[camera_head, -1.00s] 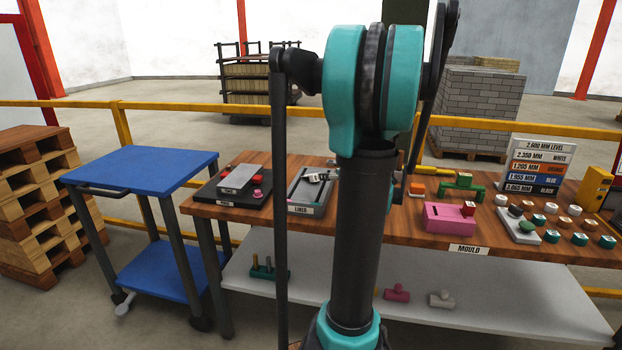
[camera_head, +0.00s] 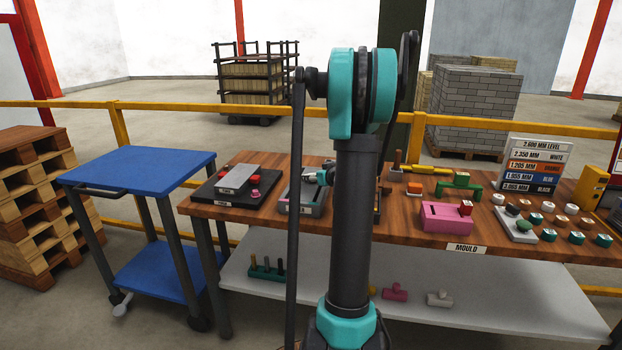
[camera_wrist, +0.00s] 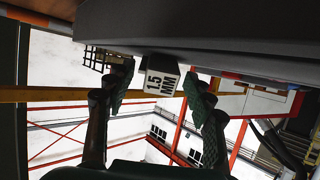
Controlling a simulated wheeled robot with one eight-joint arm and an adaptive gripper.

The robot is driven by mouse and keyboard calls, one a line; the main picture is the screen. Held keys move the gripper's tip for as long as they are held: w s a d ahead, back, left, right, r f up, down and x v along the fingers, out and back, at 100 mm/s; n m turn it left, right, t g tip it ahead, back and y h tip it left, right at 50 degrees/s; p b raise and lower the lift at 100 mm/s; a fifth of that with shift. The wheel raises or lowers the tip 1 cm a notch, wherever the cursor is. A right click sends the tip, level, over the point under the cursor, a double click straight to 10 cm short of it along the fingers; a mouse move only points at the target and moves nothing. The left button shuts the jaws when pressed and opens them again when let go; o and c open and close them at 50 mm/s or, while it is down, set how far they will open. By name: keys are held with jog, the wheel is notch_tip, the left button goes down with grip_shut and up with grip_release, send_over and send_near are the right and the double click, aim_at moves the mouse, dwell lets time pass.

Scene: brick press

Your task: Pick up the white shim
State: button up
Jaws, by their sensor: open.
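In the wrist view a pale block (camera_wrist: 160,77) marked "1.5 MM" shows between the fingers of my gripper (camera_wrist: 157,88). It looks like the white shim, though its colour is partly in shade. The fingers are open, one on each side, with visible gaps to the block. The block sits against a dark grey surface (camera_wrist: 230,45). In the head view my gripper (camera_head: 319,178) is low over the grey liner tray (camera_head: 313,209), partly hidden by my arm. The shim cannot be made out clearly there.
A black plate with a grey block (camera_head: 236,179) lies left of the tray. A pink mould (camera_head: 445,217), green bracket (camera_head: 460,182), several round pieces and a size sign (camera_head: 540,165) stand to the right. A blue cart (camera_head: 140,166) stands left of the table.

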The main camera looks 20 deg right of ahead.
jog(key=shift+x, duration=0.75)
jog(key=c, duration=1.1)
jog(key=shift+o, duration=0.2)
jog(key=shift+r, duration=0.2)
